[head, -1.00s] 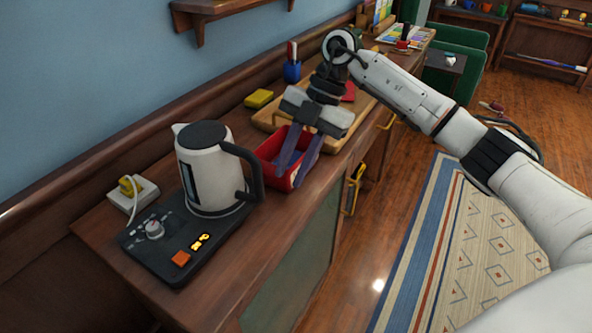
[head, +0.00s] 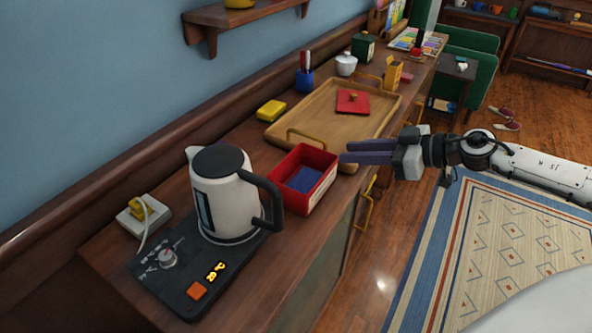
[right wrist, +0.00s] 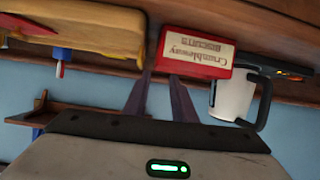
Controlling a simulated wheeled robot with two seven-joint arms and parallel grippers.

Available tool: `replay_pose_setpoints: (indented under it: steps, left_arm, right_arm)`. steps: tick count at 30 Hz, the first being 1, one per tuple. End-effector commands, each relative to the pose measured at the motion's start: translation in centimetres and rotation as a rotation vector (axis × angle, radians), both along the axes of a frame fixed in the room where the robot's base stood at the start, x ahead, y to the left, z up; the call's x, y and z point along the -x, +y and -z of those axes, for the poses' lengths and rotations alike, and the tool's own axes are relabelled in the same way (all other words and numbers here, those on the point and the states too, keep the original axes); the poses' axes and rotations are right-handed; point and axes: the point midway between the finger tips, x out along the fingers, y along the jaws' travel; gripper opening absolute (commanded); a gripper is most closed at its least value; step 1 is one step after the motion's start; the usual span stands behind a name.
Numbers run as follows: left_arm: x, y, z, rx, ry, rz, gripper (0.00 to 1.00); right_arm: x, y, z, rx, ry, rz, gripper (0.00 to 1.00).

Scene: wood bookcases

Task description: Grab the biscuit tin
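The biscuit tin (head: 318,191) is a red, open-topped box with something blue inside. It stands upright on the wooden counter, right of the kettle. The right wrist view shows its "Crumbleway Biscuits" label upside down on the tin (right wrist: 197,54). A red lid with a knob (head: 353,102) lies on the wooden tray. My right gripper (head: 343,155) is level, just right of the tin, with its fingertips toward it. In the right wrist view the fingers (right wrist: 160,80) are apart with nothing between them. I cannot tell whether a fingertip touches the tin. My left gripper is out of view.
A white kettle (head: 222,200) on its black base stands close left of the tin. The wooden tray (head: 300,118) lies behind it. A yellow block (head: 271,110) and blue pen cup (head: 304,82) are near the wall. Open floor lies right of the counter (head: 318,240).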

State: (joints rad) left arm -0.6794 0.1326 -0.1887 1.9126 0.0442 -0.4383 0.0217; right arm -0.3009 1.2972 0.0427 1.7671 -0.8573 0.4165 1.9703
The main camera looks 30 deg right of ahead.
Motion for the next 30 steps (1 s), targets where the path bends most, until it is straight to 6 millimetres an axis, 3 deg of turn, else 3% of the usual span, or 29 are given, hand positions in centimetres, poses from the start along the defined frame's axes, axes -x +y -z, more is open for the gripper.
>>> replay_pose_setpoints:
  steps: [5, 16, 30]
  left_arm:
    - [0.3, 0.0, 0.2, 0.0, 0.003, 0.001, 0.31]
    - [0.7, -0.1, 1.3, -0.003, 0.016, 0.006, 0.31]
    - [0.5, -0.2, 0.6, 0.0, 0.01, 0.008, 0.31]
  right_arm:
    - [-0.3, -0.4, -0.2, -0.027, 0.006, 0.051, 0.24]
    - [-2.4, 0.8, 0.7, -0.025, 0.001, 0.049, 0.24]
    - [-4.6, 2.1, 1.9, -0.026, 0.006, 0.051, 0.24]
